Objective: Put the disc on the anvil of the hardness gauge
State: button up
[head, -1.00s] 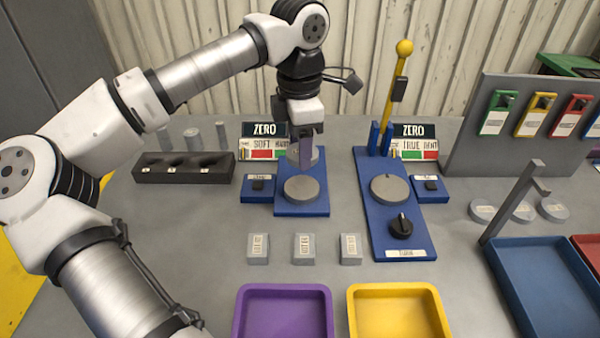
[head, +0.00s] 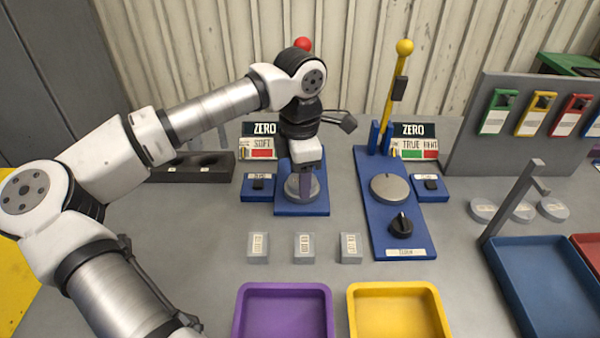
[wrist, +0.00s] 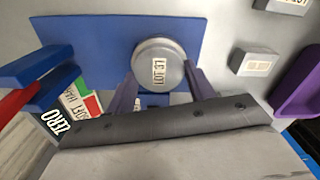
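The hardness gauge is the blue base (head: 285,209) with the SOFT sign (head: 262,142); a red knob (head: 303,44) shows above my arm. My gripper (head: 304,198) is low over its round grey anvil. In the wrist view, a grey disc (wrist: 146,62) with a lot label lies between the two purple fingertips (wrist: 160,76), which appear to touch its opposite sides. The disc is level over the anvil and hides most of it. I cannot tell whether it rests on it or is just above.
A second blue gauge (head: 377,232) with a yellow-knobbed lever stands to the right. Several lot blocks (head: 304,248) lie in front, then a purple tray (head: 240,312) and a yellow tray (head: 440,318). A dark rack (head: 190,174) is at left, partly behind my arm.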

jog(key=o, duration=0.4)
notch_tip(320, 180, up, 12)
jog(key=shift+r, duration=0.2)
dwell(0.5)
